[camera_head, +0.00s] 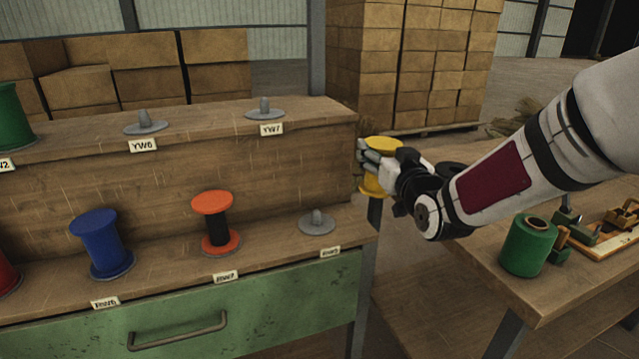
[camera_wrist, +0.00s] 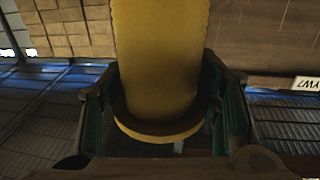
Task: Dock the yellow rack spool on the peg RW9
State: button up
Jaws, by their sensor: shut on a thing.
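The yellow spool (camera_head: 384,144) is held upright in the air just right of the rack's right end. My gripper (camera_head: 372,163) is shut on its middle, between the top and bottom flanges. In the wrist view the yellow spool (camera_wrist: 160,60) fills the space between my two fingers (camera_wrist: 160,105). A bare grey peg (camera_head: 317,222) stands at the right end of the lower shelf, left of and below the spool. Its label (camera_head: 330,252) is too blurred to read surely, so I cannot confirm that it is RW9.
The lower shelf holds an orange-flanged black spool (camera_head: 216,224) and a blue spool (camera_head: 101,243). Bare pegs YW6 (camera_head: 145,123) and YW7 (camera_head: 264,109) stand on the upper shelf. A green spool (camera_head: 527,245) stands on the right-hand table (camera_head: 480,268). A gap separates table and rack.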

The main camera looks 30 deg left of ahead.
jog(key=s+a+f+n+g+y+b, duration=0.25)
jog(key=s+a+b, duration=0.4)
jog(key=a, duration=0.55)
jog(key=shift+n+g+y, duration=0.25)
jog(key=shift+g, duration=0.1)
jog(key=shift+s+f+b, duration=0.2)
jog(key=shift+f+b, duration=0.75)
jog(key=shift+f, duration=1.8)
jog(key=shift+b, duration=0.75)
jog(key=shift+f+b, duration=0.55)
jog(key=shift+b, duration=0.05)
jog(key=o, duration=0.9)
jog(key=shift+s+d, duration=0.1)
